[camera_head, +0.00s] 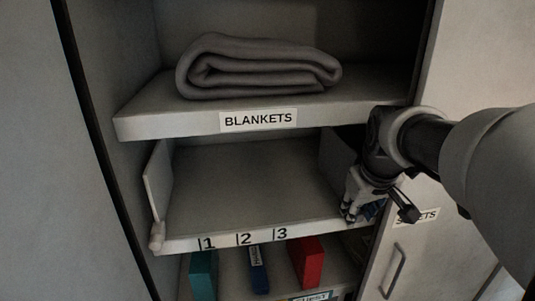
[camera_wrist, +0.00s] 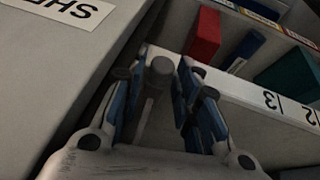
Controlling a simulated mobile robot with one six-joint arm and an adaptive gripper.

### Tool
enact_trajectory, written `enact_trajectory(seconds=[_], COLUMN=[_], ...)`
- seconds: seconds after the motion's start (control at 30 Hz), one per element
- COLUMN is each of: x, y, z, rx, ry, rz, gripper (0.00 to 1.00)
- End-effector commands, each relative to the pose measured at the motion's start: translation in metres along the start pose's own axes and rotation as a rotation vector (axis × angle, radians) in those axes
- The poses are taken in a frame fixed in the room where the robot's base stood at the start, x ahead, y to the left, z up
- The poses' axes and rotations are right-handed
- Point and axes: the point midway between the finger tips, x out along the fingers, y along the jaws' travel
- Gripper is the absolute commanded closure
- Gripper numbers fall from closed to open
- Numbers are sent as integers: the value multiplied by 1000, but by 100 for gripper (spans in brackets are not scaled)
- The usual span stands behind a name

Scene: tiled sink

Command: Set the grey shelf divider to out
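The grey shelf divider (camera_head: 338,158) is a dark panel at the right end of the middle shelf, partly hidden behind my arm. In the wrist view a round grey knob (camera_wrist: 161,69) on a thin stem, apparently the divider's front end, sits between my fingers. My gripper (camera_head: 352,212) is at the right front corner of that shelf. In the wrist view its blue-padded fingers (camera_wrist: 162,78) stand apart on either side of the knob, with gaps visible. In the head view the knob is hidden by the gripper.
A pale divider (camera_head: 157,182) with a front knob stands at the shelf's left end. The middle shelf (camera_head: 240,185), marked 1, 2, 3, is bare. A folded blanket (camera_head: 255,68) lies above; teal, blue and red binders stand below. A handled cabinet door (camera_head: 425,262) is right.

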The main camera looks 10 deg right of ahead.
Motion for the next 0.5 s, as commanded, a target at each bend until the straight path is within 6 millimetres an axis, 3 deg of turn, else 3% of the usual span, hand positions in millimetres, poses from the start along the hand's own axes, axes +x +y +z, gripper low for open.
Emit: enact_trajectory(seconds=[0.17,0.5], x=[0,0], y=[0,0], z=[0,0], rx=[0,0], ry=[0,0], rz=[0,0], gripper=[71,94])
